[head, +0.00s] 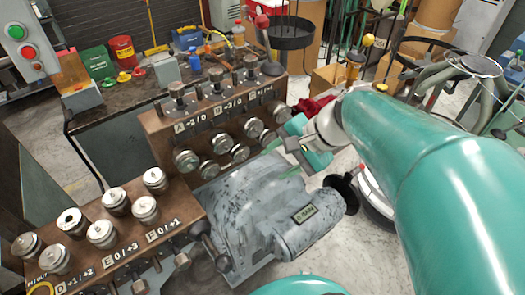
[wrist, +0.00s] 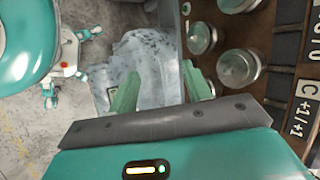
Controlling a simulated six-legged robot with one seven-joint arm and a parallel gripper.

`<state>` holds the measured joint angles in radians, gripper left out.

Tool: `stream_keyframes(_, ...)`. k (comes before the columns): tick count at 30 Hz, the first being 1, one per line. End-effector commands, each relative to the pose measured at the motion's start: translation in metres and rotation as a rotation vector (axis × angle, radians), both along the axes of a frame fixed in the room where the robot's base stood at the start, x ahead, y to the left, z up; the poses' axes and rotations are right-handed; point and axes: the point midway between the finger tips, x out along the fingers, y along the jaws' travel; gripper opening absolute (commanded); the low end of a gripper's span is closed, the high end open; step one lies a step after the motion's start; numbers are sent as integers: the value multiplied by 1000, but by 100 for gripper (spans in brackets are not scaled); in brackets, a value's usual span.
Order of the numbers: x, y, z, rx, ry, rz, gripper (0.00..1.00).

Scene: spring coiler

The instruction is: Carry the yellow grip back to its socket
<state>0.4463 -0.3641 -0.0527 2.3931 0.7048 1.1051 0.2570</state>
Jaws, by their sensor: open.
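I cannot tell for sure which piece is the yellow grip. A yellow knob (head: 368,39) tops a dark upright piece behind my arm, and a yellow ball (head: 381,87) shows just above my arm's edge. My gripper (head: 296,148) is over the grey machine, beside the right end of the brown knob rack. In the wrist view my gripper (wrist: 160,90) has its two green fingers apart, with nothing between them. Neither yellow piece shows in the wrist view. I cannot make out the socket; my teal arm hides much of the right side.
The brown rack (head: 150,125) carries several metal knobs and labels. The grey machine (head: 238,210) stands in front of it. A dark bench (head: 90,120) behind holds a red can (head: 122,49) and small containers. A black round tray (head: 290,32) stands at the back.

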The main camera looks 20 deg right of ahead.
Motion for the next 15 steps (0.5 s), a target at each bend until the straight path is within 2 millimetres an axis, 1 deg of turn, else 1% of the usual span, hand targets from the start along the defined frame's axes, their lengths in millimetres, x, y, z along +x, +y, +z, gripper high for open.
stream_keyframes(1, -12, 17, 2, -135, -41, 142, 49)
stream_keyframes(3, -27, 28, 4, -326, -98, 327, 49)
stream_keyframes(7, -44, 37, 13, -639, -223, 620, 49)
stream_keyframes(9, -48, 39, 20, -764, -280, 730, 49)
stream_keyframes(11, -50, 40, 24, -841, -314, 795, 49)
stream_keyframes(15, -51, 39, 28, -914, -345, 854, 49)
